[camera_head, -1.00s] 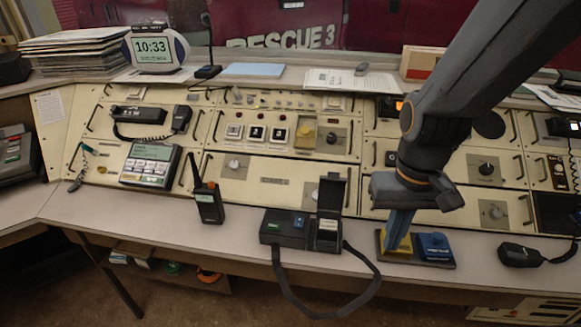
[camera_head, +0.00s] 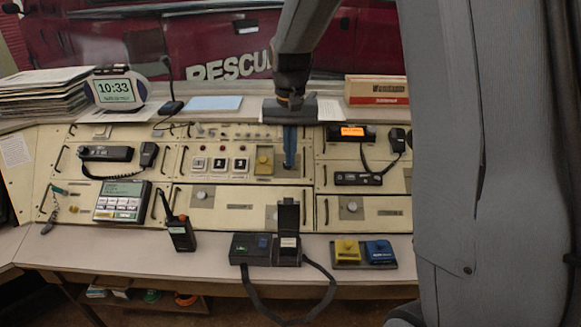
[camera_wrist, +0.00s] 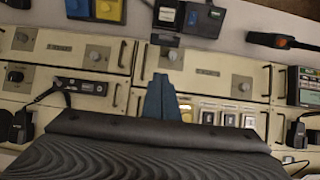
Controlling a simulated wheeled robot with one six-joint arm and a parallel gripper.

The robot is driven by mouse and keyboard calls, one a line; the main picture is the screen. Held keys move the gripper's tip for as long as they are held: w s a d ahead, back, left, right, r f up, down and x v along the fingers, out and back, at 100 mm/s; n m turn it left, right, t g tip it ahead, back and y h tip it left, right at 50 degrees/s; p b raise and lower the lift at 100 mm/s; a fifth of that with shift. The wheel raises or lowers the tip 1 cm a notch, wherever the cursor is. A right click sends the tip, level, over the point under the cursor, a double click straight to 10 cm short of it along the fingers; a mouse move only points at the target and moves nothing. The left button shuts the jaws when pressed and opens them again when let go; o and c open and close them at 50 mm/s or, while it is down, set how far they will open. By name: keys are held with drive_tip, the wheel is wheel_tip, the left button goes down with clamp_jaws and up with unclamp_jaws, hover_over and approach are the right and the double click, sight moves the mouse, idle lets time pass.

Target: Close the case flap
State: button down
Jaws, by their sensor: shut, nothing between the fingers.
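The black case (camera_head: 262,250) with a strap lies near the front edge of the desk. Its flap (camera_head: 288,216) stands upright at the right half, open, with a pale compartment below it. The case also shows upside down at the top of the wrist view (camera_wrist: 203,20), with the flap's dark edge (camera_wrist: 165,40) toward my fingers. My gripper (camera_head: 290,164) has blue fingers, pointing down, shut and empty. It is in front of the console panel, beyond the flap and apart from it. Its fingertips show in the wrist view (camera_wrist: 160,77).
A handheld radio (camera_head: 180,234) stands left of the case. A tray with a yellow block (camera_head: 347,250) and a blue block (camera_head: 379,252) sits to its right. The strap (camera_head: 318,298) hangs over the desk edge. Panel knobs and handles lie behind.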

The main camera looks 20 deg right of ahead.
drive_tip(key=shift+s+a+f+p, duration=0.2)
drive_tip(key=shift+s+f+p, duration=0.45)
drive_tip(key=shift+f, duration=0.7)
drive_tip(key=shift+s+a+f+p, duration=0.15)
drive_tip(key=shift+s+f+p, duration=0.5)
drive_tip(key=shift+f, duration=0.65)
drive_tip(key=shift+s+a+f+p, duration=0.2)
drive_tip(key=shift+s+f+p, duration=0.25)
drive_tip(key=shift+f+p, duration=0.65)
drive_tip(key=shift+f+b, duration=0.25)
drive_tip(key=shift+b, duration=0.1)
drive_tip(key=shift+a, duration=0.1)
